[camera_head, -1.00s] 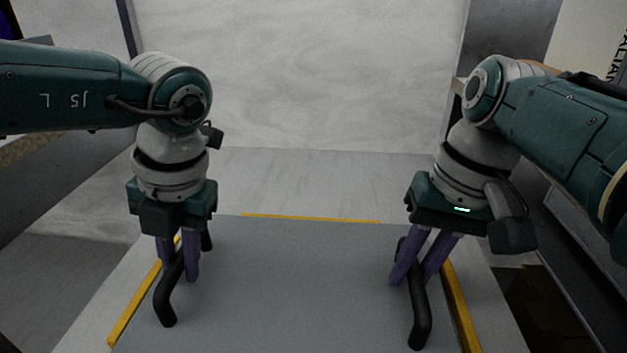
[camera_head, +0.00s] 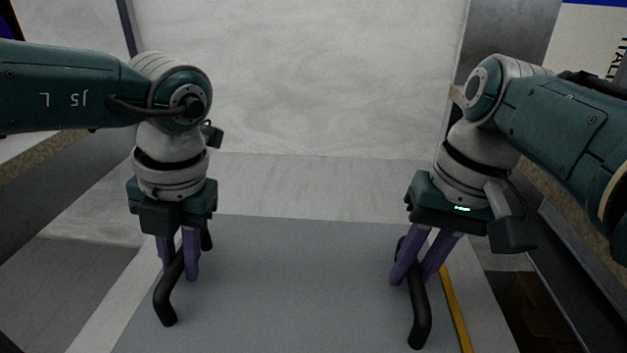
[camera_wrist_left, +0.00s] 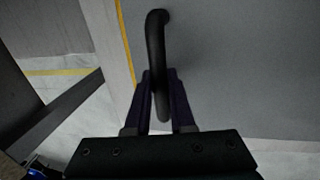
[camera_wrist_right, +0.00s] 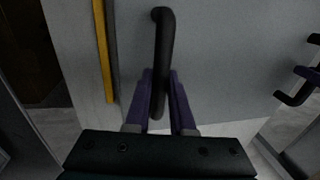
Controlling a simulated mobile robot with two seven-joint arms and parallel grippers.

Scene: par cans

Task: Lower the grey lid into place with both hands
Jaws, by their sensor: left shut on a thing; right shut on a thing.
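The grey lid (camera_head: 300,285) is a flat panel spanning the lower middle of the head view, with a black bar handle near each side. My left gripper (camera_head: 180,274) is shut on the left handle (camera_head: 164,303); the left wrist view shows this handle (camera_wrist_left: 155,45) between purple fingers. My right gripper (camera_head: 411,281) is shut on the right handle (camera_head: 419,316), also between the fingers in the right wrist view (camera_wrist_right: 163,50). The lid hides what is under it; I cannot tell its height above the surface below.
A yellow strip (camera_head: 455,307) shows along the lid's right edge, on a pale surface; a thin yellow strip also shows by its left edge in the left wrist view (camera_wrist_left: 124,45). A pale wall (camera_head: 310,80) stands behind. A dark opening (camera_head: 533,305) lies at the right.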

